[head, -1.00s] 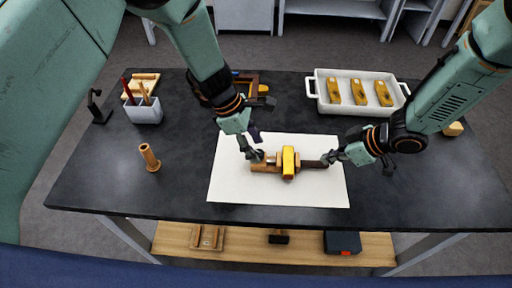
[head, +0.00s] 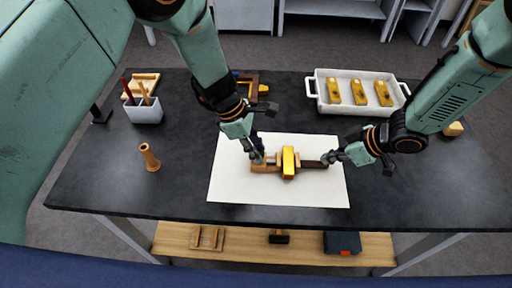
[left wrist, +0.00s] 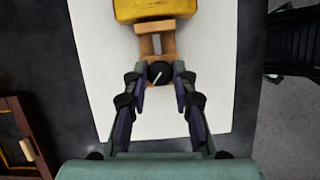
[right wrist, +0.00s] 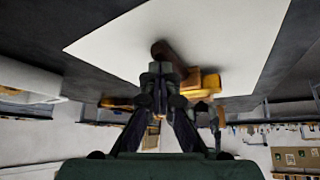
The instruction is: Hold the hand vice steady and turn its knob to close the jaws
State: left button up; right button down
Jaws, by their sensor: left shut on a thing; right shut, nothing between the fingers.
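The hand vice lies on a white sheet (head: 230,185), with wooden jaws (head: 266,168), a yellow block (head: 288,162) at its middle and a dark handle (head: 312,164) to the right. The jaws (left wrist: 157,42) and yellow block (left wrist: 155,9) also show in the left wrist view. The dark round knob (left wrist: 159,71), with a pale line, is at the jaw end. My left gripper (left wrist: 161,78) is shut on the knob. My right gripper (head: 328,158) is shut and empty at the handle's right end. In the right wrist view, its fingertips (right wrist: 161,72) are close to the handle (right wrist: 168,54); contact is unclear.
A white tray (head: 318,101) with yellow pieces stands at the back right. A tool cup (head: 143,112) and a wooden peg (head: 150,158) stand left. The front of the dark table is clear.

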pick_arm(q)
grip_shut()
jog(key=m+g, duration=0.1)
jog(key=m, duration=0.2)
jog(key=shift+w+m+g, duration=0.1)
jog(key=shift+m+g, duration=0.2)
jog(key=shift+m, duration=0.1)
jog(key=m, duration=0.2)
jog(key=m+g+y, duration=0.1)
jog(key=m, duration=0.1)
jog(key=shift+w+d+m+y, duration=0.15)
jog(key=shift+m+y, duration=0.15)
jog(key=m, duration=0.2)
jog(key=m+g+y, duration=0.1)
jog(key=m, duration=0.1)
jog(key=shift+d+y, duration=0.15)
jog(key=shift+y, duration=0.15)
jog(key=shift+w+m+g+y, duration=0.15)
jog(key=shift+m+y, duration=0.25)
jog(key=shift+m, duration=0.7)
jog(key=shift+s+m+g+y, duration=0.1)
jog(key=shift+m+g+y, duration=0.25)
jog(key=shift+m, duration=0.75)
